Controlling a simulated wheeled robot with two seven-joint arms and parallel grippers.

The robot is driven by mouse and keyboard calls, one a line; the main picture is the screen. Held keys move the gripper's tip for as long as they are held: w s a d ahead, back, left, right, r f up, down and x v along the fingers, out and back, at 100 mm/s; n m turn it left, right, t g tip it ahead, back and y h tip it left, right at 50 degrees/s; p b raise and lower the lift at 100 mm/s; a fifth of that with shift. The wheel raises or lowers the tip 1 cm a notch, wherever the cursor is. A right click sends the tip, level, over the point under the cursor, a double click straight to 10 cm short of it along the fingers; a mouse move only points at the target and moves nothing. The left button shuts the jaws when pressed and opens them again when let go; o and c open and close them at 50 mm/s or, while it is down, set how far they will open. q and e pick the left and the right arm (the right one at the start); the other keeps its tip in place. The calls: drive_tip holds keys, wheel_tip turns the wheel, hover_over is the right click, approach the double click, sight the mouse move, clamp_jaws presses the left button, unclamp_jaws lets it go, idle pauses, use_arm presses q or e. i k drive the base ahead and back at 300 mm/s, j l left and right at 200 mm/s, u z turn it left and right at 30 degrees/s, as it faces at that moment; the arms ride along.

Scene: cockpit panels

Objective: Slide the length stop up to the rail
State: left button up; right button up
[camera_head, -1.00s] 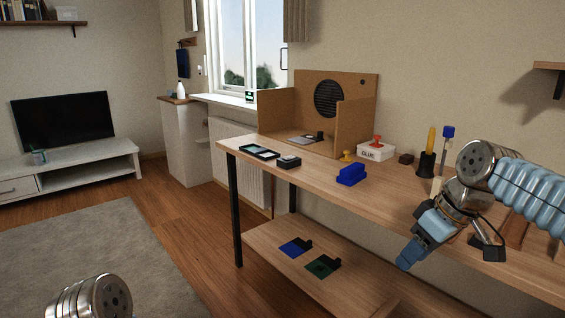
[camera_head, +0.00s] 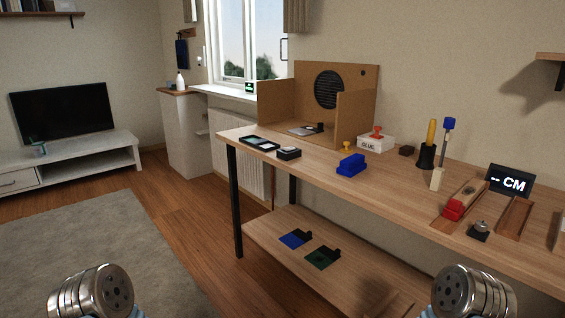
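A red block (camera_head: 454,210), which may be the length stop, sits at the near end of a wooden channel (camera_head: 472,190) on the right part of the workbench. A black display (camera_head: 510,182) reading "-- CM" stands just behind it. A second wooden channel (camera_head: 514,217) lies to its right. Which part is the rail I cannot tell. Neither gripper is in view; only rounded metal arm parts of mine show at the bottom left and bottom right.
A small dark base with a metal knob (camera_head: 479,229) sits between the channels near the front edge. A blue block (camera_head: 351,164), a white glue box (camera_head: 375,143) and a black holder (camera_head: 426,157) stand farther left. The bench front between blue block and channel is clear.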

sight(454, 210)
drive_tip(key=z, duration=1.4)
